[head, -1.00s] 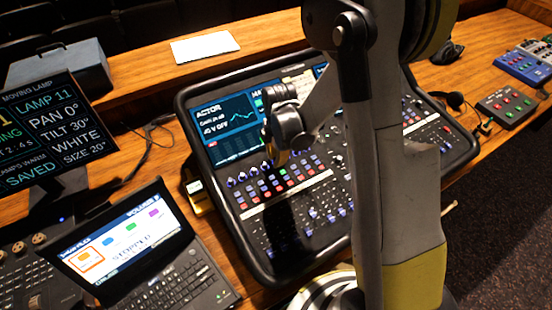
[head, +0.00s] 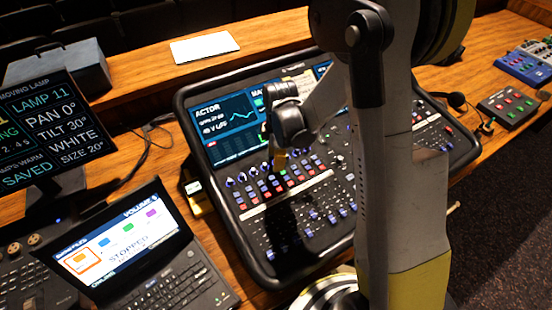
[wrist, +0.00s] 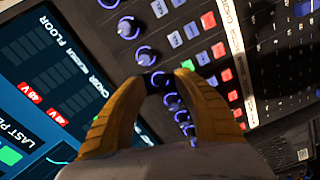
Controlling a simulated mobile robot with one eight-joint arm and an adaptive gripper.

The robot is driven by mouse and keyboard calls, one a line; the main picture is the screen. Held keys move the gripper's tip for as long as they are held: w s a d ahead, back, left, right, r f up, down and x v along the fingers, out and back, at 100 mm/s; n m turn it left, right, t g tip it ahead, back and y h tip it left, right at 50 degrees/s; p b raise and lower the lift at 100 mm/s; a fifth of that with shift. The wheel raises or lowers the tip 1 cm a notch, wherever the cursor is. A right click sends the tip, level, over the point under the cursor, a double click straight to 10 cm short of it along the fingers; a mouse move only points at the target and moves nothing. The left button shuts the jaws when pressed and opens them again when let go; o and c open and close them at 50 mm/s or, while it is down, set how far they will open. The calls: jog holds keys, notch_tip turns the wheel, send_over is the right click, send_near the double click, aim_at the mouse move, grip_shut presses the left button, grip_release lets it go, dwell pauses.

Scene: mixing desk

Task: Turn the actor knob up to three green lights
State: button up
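The mixing desk (head: 262,262) lies tilted on the wooden table, with a screen reading ACTOR (head: 222,122) at its upper left. Below the screens runs a row of knobs (head: 240,177) with blue-lit rings. My gripper (head: 280,160) points down at this row, and the arm hides part of the desk. In the wrist view, the two yellow fingers of my gripper (wrist: 162,78) are apart, with one dark knob (wrist: 157,79) between their tips. Contact with it cannot be made out. A green-lit button (wrist: 187,65) shows beside this knob. The knob's label is not readable.
A laptop (head: 165,285) stands at the lower left, and a monitor (head: 60,130) behind it. A white sheet (head: 204,47) lies on the raised ledge. A small button box (head: 507,107) sits at the right. More knobs (wrist: 172,101) stand close to the fingers.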

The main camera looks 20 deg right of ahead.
notch_tip(320, 180, up, 12)
jog(key=shift+s, duration=0.45)
jog(key=shift+d, duration=0.1)
dwell(0.3)
jog(key=s+r+m+t+b, duration=0.2)
jog(key=s+m+t+b, duration=0.4)
jog(key=s+m, duration=1)
jog(key=shift+r+m+b, duration=0.3)
jog(key=shift+r+b, duration=0.1)
jog(key=shift+b, duration=0.15)
dwell(0.4)
